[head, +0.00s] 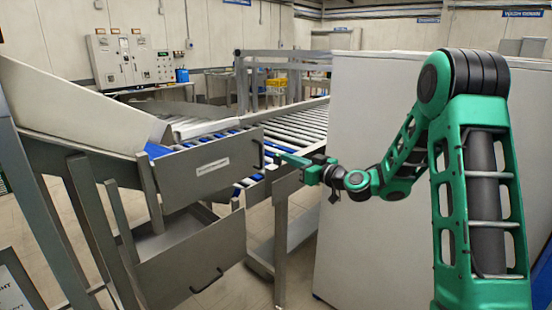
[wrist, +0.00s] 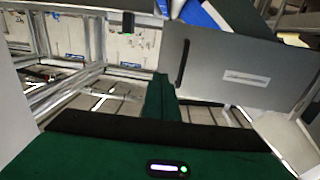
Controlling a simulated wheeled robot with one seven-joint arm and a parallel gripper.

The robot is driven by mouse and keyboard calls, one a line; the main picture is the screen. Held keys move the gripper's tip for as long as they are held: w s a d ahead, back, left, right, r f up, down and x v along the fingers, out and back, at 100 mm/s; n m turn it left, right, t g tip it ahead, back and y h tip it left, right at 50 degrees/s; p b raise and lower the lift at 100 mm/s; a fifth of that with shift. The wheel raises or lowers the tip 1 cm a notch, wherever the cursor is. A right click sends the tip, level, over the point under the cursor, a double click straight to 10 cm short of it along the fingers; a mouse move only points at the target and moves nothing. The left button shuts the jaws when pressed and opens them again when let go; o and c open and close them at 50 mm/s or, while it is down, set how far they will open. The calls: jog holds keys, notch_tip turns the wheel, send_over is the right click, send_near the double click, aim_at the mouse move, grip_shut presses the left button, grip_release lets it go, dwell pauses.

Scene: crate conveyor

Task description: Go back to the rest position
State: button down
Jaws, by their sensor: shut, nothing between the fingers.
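My gripper (head: 285,157) is at the end of my green arm, stretched to the left in front of the roller conveyor in the head view. Its fingers are shut with nothing between them. In the wrist view my gripper (wrist: 161,78) shows as two green fingers pressed together, pointing away. The fingertips are near the handle end of a grey metal drawer front (head: 205,172), but appear apart from it. In the wrist view this drawer front (wrist: 215,68) stands to the right of the fingers, its dark handle nearest them.
A lower grey drawer (head: 190,262) with a handle sits below the upper one. The roller conveyor (head: 305,122) runs behind my gripper. A large white panel (head: 350,225) stands close behind and below my forearm. A control cabinet (head: 128,60) is on the back wall.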

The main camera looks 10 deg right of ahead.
jog(key=s+d+f+m+g+h, duration=0.1)
jog(key=s+d+f+g+h, duration=0.15)
jog(key=s, duration=0.45)
jog(key=s+d+f+g+h, duration=0.1)
jog(key=s+d+f+g, duration=0.2)
jog(key=s, duration=0.4)
jog(key=s+d+f+m+g+h, duration=0.1)
jog(key=s+d+f+g+h, duration=0.15)
jog(key=s, duration=0.45)
jog(key=s+d+m+g+h, duration=0.1)
jog(key=s+d+m+g, duration=0.1)
jog(key=s, duration=0.8)
jog(key=s+d+m+g+h, duration=0.1)
jog(key=s+d+m+g, duration=0.2)
jog(key=s, duration=0.7)
jog(key=s+d+m+g+h, duration=0.1)
jog(key=s+d+m, duration=0.3)
jog(key=s, duration=0.6)
jog(key=shift+s+r+m+g, duration=0.3)
jog(key=shift+r+m+g, duration=0.05)
jog(key=shift+m+g, duration=0.4)
jog(key=shift+a, duration=0.1)
